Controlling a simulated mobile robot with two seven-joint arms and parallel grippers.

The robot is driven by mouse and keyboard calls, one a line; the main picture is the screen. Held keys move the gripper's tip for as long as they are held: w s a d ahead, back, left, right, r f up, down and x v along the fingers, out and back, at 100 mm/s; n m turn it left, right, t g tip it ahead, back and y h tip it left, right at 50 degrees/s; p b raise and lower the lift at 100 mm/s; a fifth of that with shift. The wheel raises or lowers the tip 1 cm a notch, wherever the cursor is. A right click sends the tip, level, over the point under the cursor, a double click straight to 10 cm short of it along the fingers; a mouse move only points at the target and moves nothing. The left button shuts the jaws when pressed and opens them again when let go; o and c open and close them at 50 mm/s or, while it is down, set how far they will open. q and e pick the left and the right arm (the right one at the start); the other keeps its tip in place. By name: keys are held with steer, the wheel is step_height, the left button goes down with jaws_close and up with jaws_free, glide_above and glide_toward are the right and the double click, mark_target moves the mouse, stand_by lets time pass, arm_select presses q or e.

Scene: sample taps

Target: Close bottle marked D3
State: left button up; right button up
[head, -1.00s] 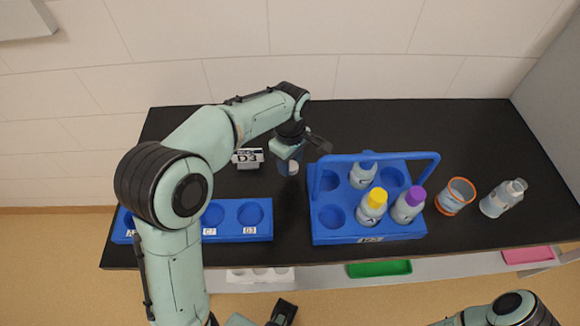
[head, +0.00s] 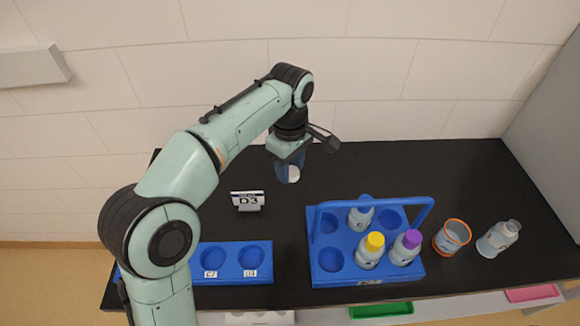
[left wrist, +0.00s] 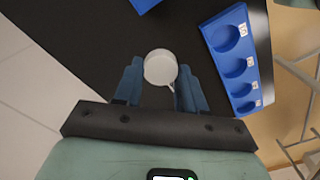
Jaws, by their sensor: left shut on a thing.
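My left gripper (head: 291,172) is shut on a small round white piece (left wrist: 160,67) that looks like a cap. It shows between the blue fingers and is held above the black table, clear of other things. A small sign reading D3 (head: 248,200) stands on the table, left of and below the gripper in the head view. A pale bottle without a coloured cap (head: 498,239) is at the table's right; I cannot read a mark on it. My right gripper is not in view.
The blue carrier (head: 318,274) has a raised handle and empty holes. An orange-rimmed cup (head: 452,237) stands right of it. A blue labelled rack (head: 232,247) lies at the front left, partly behind my arm. The table's back right is bare. Green and pink trays sit below the front edge.

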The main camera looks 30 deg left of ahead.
arm_select(q)
steer(key=w+d+f+m, duration=0.2)
steer(key=w+f+m, duration=0.2)
steer(key=m, duration=0.5)
steer(key=w+d+f+m, duration=0.3)
steer(key=w+f+m, duration=0.1)
steer(key=f+m, duration=0.5)
steer(key=shift+w+d+m, duration=0.25)
steer(key=shift+d+m, duration=0.1)
steer(key=shift+m, duration=0.15)
steer(key=shift+f, duration=0.1)
